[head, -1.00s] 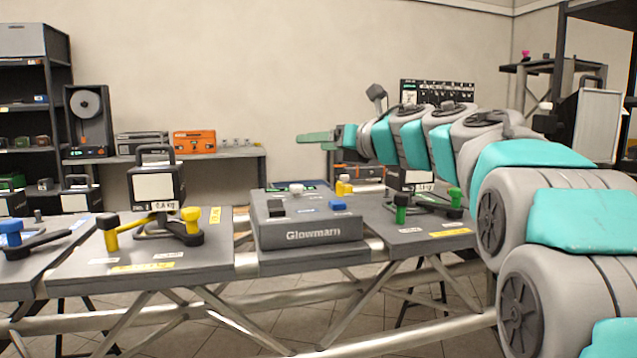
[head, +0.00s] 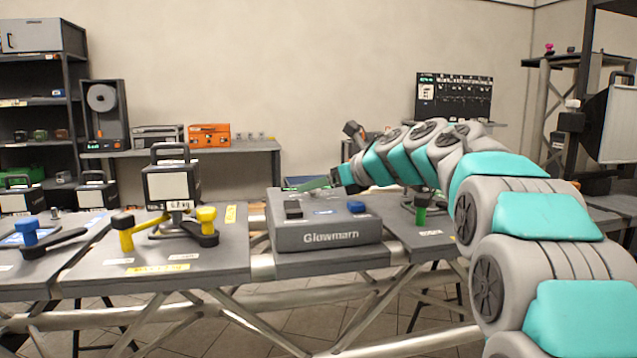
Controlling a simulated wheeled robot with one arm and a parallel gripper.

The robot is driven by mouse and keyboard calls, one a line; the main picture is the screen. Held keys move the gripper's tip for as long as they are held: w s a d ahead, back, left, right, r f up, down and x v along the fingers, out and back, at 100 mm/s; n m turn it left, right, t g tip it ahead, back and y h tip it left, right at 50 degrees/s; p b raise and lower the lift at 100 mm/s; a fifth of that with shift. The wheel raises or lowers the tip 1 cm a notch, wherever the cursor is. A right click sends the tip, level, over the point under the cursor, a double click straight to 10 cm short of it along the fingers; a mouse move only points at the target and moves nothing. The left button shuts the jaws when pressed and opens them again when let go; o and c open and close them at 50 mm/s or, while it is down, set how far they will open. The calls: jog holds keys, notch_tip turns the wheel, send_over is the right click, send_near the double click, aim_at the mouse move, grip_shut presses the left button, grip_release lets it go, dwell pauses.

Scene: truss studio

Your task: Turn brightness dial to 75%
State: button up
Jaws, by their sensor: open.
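The grey control box marked "Glowmarn" (head: 330,238) sits on the middle table. I cannot tell which control is the brightness dial. A white knob seen earlier at the box's back is now hidden around my gripper. My gripper (head: 318,185), with green fingers, is open and low over the back of the box top. I cannot tell whether it touches anything.
A green-handled clamp (head: 421,208) stands right of the box, close under my arm. A back shelf holds an orange case (head: 209,135).

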grip_shut()
dwell(0.7)
